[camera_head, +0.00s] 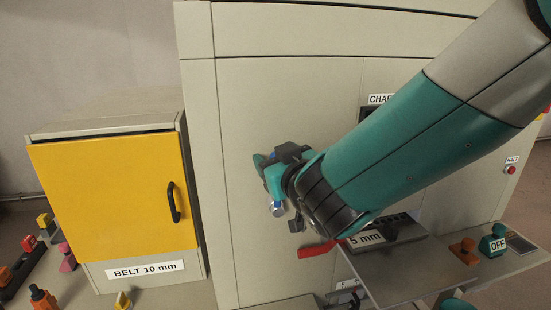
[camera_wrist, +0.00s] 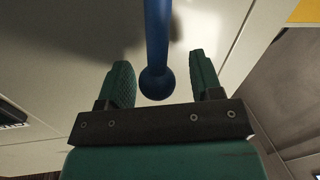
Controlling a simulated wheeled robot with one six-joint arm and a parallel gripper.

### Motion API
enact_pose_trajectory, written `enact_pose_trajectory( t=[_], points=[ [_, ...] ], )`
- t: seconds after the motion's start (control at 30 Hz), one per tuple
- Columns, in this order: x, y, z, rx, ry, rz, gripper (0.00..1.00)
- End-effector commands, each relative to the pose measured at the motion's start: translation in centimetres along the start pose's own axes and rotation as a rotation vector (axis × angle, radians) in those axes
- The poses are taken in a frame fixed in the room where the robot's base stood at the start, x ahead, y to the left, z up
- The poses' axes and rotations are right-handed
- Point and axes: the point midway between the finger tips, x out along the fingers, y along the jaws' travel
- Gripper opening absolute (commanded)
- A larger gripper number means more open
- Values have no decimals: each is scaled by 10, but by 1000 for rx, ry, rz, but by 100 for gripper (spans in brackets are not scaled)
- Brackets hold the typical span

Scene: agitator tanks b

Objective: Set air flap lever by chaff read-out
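My gripper (camera_wrist: 160,60) is open in the wrist view, with one green finger on each side of a blue rod lever (camera_wrist: 157,38) that has a ball end (camera_wrist: 156,84). Gaps show on both sides, so neither finger appears to touch it. In the head view my gripper (camera_head: 268,172) is close to the pale machine panel, and the lever is mostly hidden by it. The chaff label (camera_head: 380,99) is partly covered by my arm, and the read-out by it cannot be read.
A yellow cabinet door (camera_head: 115,195) marked "BELT 10 mm" stands at the left. A red handle (camera_head: 318,249) is below my gripper, near a "5 mm" label (camera_head: 367,239). A shelf (camera_head: 415,272) juts out at lower right, with a green "OFF" switch (camera_head: 494,242). A red halt button (camera_head: 510,170) is at far right.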

Motion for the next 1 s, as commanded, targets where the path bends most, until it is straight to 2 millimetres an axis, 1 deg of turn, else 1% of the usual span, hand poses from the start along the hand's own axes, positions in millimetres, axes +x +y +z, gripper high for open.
enact_pose_trajectory(
  t=[0.17, 0.27, 0.37, 0.63, 0.8, 0.9, 1.0],
  points=[
    [-2, 0, 1, 0, 0, 0, 59],
    [-10, -1, 2, 0, 1, -1, 59],
    [-27, -2, 4, 0, 2, -2, 59],
    [-93, -2, 6, 1, 5, -4, 59],
    [-133, -3, 4, 2, 6, -6, 59],
    [-151, -2, 5, 4, 6, -4, 59],
    [-161, -2, 4, 4, 6, -1, 59]
  ],
)
